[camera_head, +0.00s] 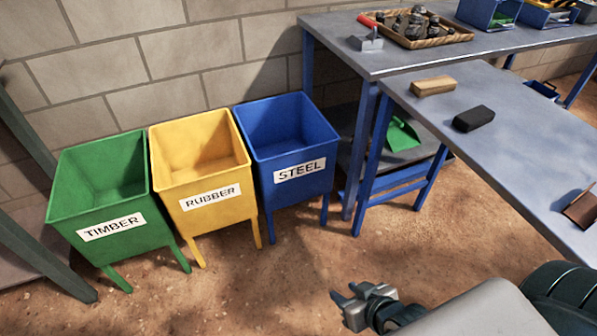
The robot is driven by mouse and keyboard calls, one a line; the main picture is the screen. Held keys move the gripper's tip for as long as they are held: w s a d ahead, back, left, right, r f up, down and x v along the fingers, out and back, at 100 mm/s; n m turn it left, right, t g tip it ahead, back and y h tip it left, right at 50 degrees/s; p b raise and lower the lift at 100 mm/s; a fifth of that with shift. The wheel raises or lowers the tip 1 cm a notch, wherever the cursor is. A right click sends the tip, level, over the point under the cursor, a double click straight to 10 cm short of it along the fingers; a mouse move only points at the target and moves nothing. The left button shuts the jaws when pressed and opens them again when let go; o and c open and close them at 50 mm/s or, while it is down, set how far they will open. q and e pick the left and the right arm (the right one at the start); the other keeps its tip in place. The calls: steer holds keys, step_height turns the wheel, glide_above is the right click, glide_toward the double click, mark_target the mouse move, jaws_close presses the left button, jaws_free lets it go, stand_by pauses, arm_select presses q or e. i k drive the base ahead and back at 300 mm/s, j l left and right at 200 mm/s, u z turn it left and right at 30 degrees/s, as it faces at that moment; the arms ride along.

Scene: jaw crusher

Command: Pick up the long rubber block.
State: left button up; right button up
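A black block (473,118), which looks like the rubber block, lies on the near grey table (505,150), close to its left edge. A light wooden block (433,86) lies a little behind it on the same table. My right gripper (344,292) is low in the picture, over the dirt floor and left of the table. Its two fingers stand apart with nothing between them. It is well apart from the black block. My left gripper is not in view.
Green TIMBER (112,229), yellow RUBBER (210,197) and blue STEEL (300,172) bins stand by the wall, empty as far as I see. A back bench holds a tray of stones (417,27) and a red-handled tool (367,38). A brown object (581,207) lies at the table's right.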

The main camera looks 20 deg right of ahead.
mark_target(472, 118)
steer(key=z, duration=1.75)
